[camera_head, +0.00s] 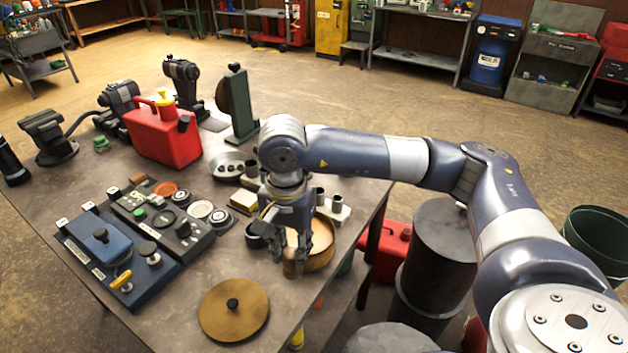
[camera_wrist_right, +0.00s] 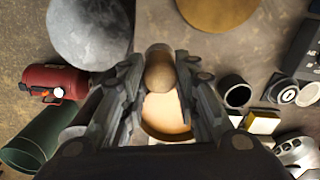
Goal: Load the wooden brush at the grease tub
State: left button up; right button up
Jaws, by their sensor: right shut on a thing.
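The grease tub (camera_head: 322,252) is a round tan-brown tub at the right edge of the workbench. In the right wrist view the open tub (camera_wrist_right: 165,114) shows pale cream grease inside. My right gripper (camera_head: 292,262) points down over the tub. In the right wrist view it is shut on the wooden brush, whose rounded brown handle end (camera_wrist_right: 158,72) shows between the fingers. The brush's bristles are hidden, so I cannot tell whether they touch the grease. A round brass-coloured lid (camera_head: 234,309) with a black knob lies on the bench in front of the tub. My left gripper is not in view.
A red fuel can (camera_head: 165,136) stands at the back of the bench. Control panels (camera_head: 118,250), a metal dish (camera_head: 229,166) and a yellow-and-white sponge-like block (camera_head: 244,202) lie left of the tub. Dark drums (camera_head: 437,255) and a green bin (camera_head: 598,245) stand on the floor at right.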

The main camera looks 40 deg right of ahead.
jog(key=w+d+r+m+p, duration=0.35)
jog(key=w+d+m, duration=0.5)
jog(key=m, duration=0.95)
jog(key=shift+d+f+b, duration=0.15)
jog(key=shift+f+b, duration=1.65)
jog(key=shift+f, duration=0.85)
pick_arm(q)
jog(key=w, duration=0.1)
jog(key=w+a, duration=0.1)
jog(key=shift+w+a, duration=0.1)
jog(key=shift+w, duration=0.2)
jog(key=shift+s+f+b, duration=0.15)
jog(key=shift+b, duration=0.2)
pick_arm(e)
jog(key=shift+f, duration=0.1)
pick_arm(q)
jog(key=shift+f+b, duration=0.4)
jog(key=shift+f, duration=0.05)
pick_arm(e)
jog(key=shift+s+f, duration=0.1)
jog(key=shift+f, duration=0.35)
